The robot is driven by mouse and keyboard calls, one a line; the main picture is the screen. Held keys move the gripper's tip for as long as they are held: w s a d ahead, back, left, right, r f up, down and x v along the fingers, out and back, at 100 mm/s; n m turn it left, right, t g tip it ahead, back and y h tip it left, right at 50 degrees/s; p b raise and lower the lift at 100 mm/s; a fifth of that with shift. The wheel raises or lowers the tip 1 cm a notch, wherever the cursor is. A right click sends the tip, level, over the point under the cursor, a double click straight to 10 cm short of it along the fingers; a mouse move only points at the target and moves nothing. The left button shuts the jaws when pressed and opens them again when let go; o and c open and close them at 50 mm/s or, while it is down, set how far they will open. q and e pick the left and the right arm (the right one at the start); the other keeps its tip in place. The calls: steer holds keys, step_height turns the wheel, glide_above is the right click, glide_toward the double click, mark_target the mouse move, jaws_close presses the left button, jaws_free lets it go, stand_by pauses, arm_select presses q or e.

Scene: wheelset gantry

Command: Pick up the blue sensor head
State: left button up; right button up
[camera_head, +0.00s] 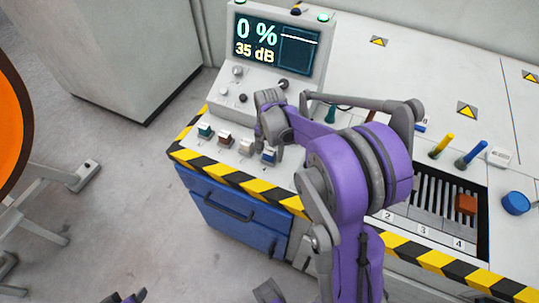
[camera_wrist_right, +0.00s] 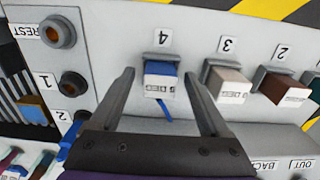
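The blue sensor head (camera_wrist_right: 160,85) sits in the holder marked 4 (camera_wrist_right: 162,57) on the console front. It also shows in the head view (camera_head: 269,156), at the right end of a row of heads, partly hidden by my right gripper. My right gripper (camera_head: 262,132) is over the console front, just above the blue head. In the right wrist view my right gripper (camera_wrist_right: 159,75) is open, one finger on each side of the blue head with visible gaps. Only small purple and grey parts, possibly my left gripper (camera_head: 125,297), show at the bottom edge.
White (camera_wrist_right: 228,85), brown (camera_wrist_right: 278,88) and teal (camera_head: 205,131) heads stand in line beside the blue one. The console (camera_head: 262,70) has knobs and a screen reading 0 % and 35 dB. A slotted tray (camera_head: 430,190) and upright handles are to the right.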

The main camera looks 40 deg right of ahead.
jaws_close()
steer(key=shift+r, duration=0.1)
